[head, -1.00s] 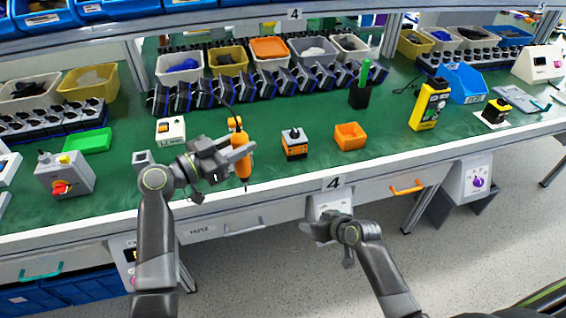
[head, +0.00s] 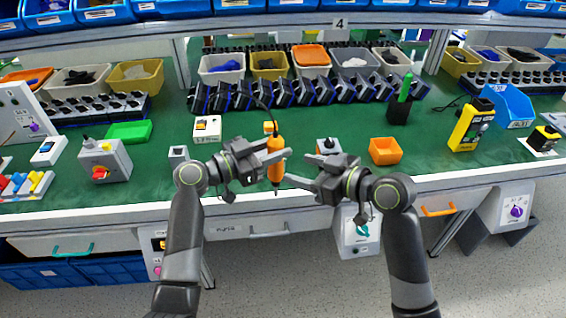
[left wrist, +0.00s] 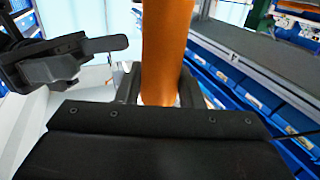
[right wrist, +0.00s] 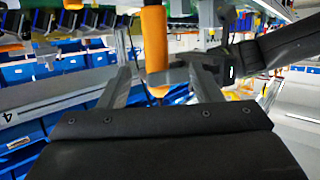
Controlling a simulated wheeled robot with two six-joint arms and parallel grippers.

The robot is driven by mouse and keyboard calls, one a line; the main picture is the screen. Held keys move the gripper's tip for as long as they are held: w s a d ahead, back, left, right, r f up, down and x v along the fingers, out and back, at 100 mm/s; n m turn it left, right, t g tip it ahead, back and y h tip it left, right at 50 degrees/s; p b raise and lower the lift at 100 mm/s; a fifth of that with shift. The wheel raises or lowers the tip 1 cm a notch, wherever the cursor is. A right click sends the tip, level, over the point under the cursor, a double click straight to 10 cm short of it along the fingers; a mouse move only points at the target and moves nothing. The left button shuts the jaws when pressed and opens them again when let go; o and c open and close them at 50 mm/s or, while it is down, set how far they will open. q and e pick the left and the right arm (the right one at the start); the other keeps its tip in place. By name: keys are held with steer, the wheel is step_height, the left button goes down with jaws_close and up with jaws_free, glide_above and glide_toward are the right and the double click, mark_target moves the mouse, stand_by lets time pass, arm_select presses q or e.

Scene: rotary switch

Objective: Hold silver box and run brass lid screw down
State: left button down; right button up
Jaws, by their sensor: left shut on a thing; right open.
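My left gripper (head: 270,161) is shut on an orange screwdriver (head: 275,144), which hangs upright, tip down, over the bench's front edge. The screwdriver fills the middle of the left wrist view (left wrist: 166,45). My right gripper (head: 297,170) is open and empty, close to the right of the screwdriver. In the right wrist view the screwdriver (right wrist: 154,45) shows between its spread fingers. A grey box (head: 104,160) with a red knob stands at the left of the bench. A small grey block (head: 178,154) stands nearer. I cannot make out a brass screw.
A small box (head: 328,146) stands behind my right gripper, partly hidden by it. Parts bins line the back. The middle of the bench top has free room.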

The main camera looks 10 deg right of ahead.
mark_target(279, 164)
arm_select(q)
steer(key=shift+r, duration=0.1)
arm_select(e)
steer(key=x, duration=0.9)
steer(key=shift+w+a, duration=0.1)
steer(key=shift+w, duration=0.05)
arm_select(q)
steer(key=shift+w, duration=0.1)
arm_select(e)
steer(key=shift+a, duration=0.1)
jaws_close()
arm_select(q)
steer(key=c, duration=1.2)
jaws_free()
steer(key=o, duration=0.3)
